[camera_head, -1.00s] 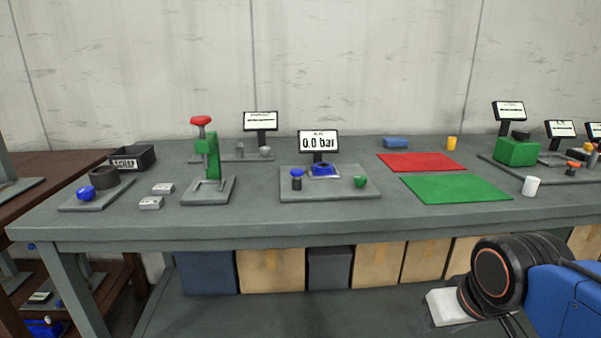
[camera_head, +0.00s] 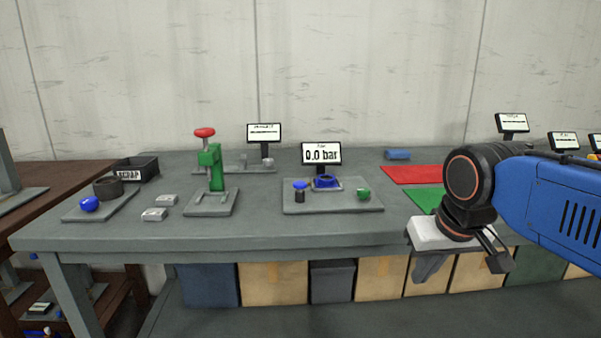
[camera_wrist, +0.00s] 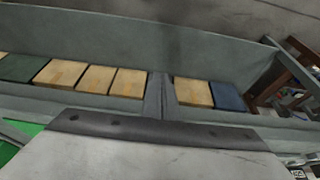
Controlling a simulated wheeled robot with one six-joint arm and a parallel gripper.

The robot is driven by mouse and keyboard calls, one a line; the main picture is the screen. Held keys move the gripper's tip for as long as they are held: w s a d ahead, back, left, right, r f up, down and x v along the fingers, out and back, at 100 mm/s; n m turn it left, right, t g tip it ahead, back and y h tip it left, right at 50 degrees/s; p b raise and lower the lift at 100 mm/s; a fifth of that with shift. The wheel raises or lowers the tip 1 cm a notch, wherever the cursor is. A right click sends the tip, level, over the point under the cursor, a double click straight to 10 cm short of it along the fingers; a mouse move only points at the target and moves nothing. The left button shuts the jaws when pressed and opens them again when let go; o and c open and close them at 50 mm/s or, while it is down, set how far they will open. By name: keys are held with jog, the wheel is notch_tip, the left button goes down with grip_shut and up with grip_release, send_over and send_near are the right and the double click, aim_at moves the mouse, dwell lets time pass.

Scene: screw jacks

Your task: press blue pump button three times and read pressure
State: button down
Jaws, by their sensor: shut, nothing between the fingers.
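The pump station is a grey plate (camera_head: 335,208) on the table. A blue-topped button (camera_head: 300,185) on a dark post stands on its left side. A blue ring-shaped part (camera_head: 327,181) sits behind the middle, and a green knob (camera_head: 363,194) is on the right.
A green press with a red handle (camera_head: 205,132) stands left of the station. A red mat (camera_head: 410,174) and a partly hidden green mat (camera_head: 425,200) lie to the right. Boxes (camera_head: 275,283) stand under the table. The wrist view shows boxes (camera_wrist: 95,79) on the shelf.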

jog(key=w+a+r, duration=0.4)
jog(key=w+r, duration=0.4)
jog(key=r, duration=0.1)
notch_tip(320, 180, up, 16)
jog(key=g, duration=0.1)
send_over(300, 183)
jog(key=s, duration=0.4)
jog(key=shift+w, duration=0.1)
jog(key=x, duration=0.8)
jog(key=s+x, duration=0.1)
jog(key=x, duration=0.4)
jog(key=shift+d+f, duration=0.1)
jog(key=shift+d, duration=0.05)
jog(key=shift+f, duration=0.5)
